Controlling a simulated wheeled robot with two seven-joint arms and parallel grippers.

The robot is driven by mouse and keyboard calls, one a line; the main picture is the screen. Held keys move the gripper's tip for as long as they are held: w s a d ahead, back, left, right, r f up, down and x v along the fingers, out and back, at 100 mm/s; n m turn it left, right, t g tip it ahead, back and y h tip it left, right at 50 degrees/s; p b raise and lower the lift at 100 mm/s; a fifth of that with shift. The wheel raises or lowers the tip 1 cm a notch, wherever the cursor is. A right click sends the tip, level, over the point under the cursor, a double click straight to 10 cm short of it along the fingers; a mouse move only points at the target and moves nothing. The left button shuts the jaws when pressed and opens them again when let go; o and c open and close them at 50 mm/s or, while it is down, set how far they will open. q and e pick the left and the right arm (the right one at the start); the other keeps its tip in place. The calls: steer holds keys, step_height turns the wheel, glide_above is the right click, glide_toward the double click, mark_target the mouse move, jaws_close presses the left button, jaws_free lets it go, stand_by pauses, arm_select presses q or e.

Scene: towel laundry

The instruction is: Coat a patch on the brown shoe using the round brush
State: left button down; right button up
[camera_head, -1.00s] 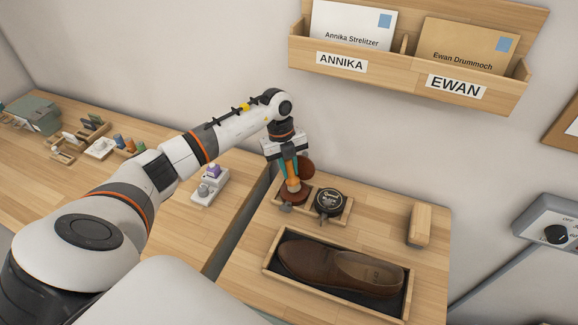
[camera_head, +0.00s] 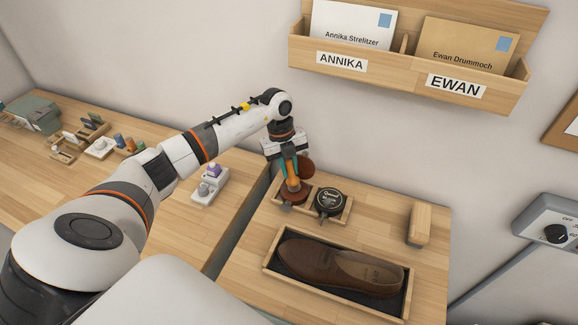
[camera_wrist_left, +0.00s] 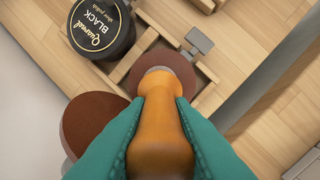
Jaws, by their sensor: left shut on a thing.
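My left gripper (camera_head: 291,172) is shut on the orange handle of the round brush, which shows in the left wrist view (camera_wrist_left: 160,135). The handle points down into a small wooden holder (camera_head: 344,218). Its lower end is at a reddish-brown round surface (camera_wrist_left: 160,62); I cannot tell bristles from polish there. A brown round disc (camera_head: 305,166), like a lid, stands beside the gripper. A black polish tin (camera_head: 330,202) sits to the right in the same holder. The brown shoe (camera_head: 335,269) lies in a wooden tray (camera_head: 330,296) in front, apart from the brush. My right gripper is not in view.
A wooden block (camera_head: 419,225) stands right of the holder. A gap separates this table from the left bench (camera_head: 180,235), which holds a grey stand (camera_head: 209,187) and several small items. A letter rack (camera_head: 400,70) hangs on the wall above.

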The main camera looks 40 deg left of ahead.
mark_target(292, 166)
arm_select(q)
steer(key=shift+d+p+v, duration=0.25)
steer(key=shift+p+v, duration=0.7)
steer(key=shift+v, duration=0.2)
steer(key=shift+d+p+v, duration=0.2)
steer(key=shift+p+v, duration=0.7)
steer(key=shift+v, duration=0.25)
steer(key=shift+d+p+v, duration=0.25)
steer(key=shift+p+v, duration=0.7)
steer(key=shift+v, duration=0.15)
steer(key=shift+a+r, duration=0.1)
steer(key=shift+r, duration=0.05)
